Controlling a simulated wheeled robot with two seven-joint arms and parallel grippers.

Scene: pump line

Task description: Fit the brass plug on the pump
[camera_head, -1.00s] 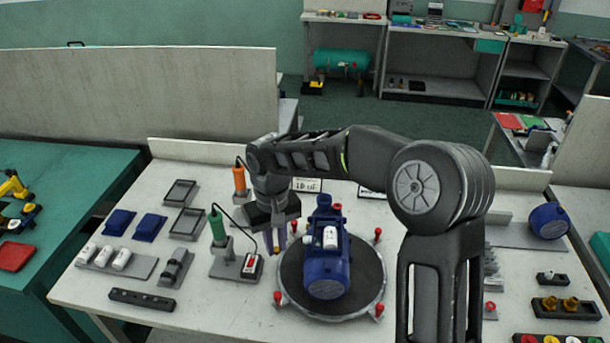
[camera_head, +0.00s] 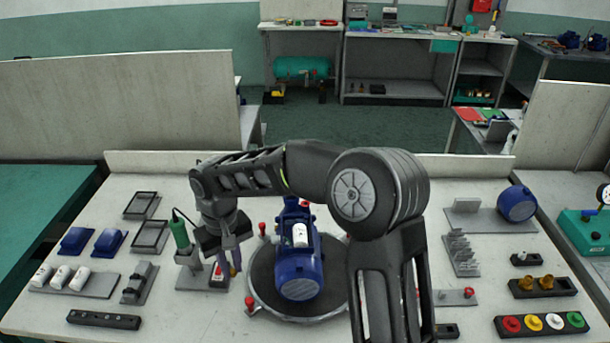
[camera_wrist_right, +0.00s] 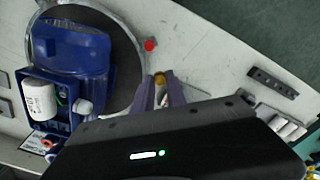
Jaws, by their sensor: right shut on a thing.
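The blue pump (camera_head: 298,270) lies on a round dark turntable (camera_head: 262,283) in the middle of the bench. In the right wrist view the pump (camera_wrist_right: 75,55) fills the left side, with its white cylinder and open box facing me. My right gripper (camera_head: 230,264) is just left of the turntable, above the bench. Its fingers (camera_wrist_right: 162,88) are shut on a small brass plug (camera_wrist_right: 160,79), apart from the pump. Two more brass pieces (camera_head: 535,283) sit in a black holder at the right. My left gripper is not in view.
A green-handled screwdriver (camera_head: 180,232) stands in a holder close left of my right gripper. Red knobs (camera_head: 249,303) rise around the turntable rim. Trays (camera_head: 150,236), blue blocks (camera_head: 77,240) and white cylinders (camera_head: 61,276) lie at left.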

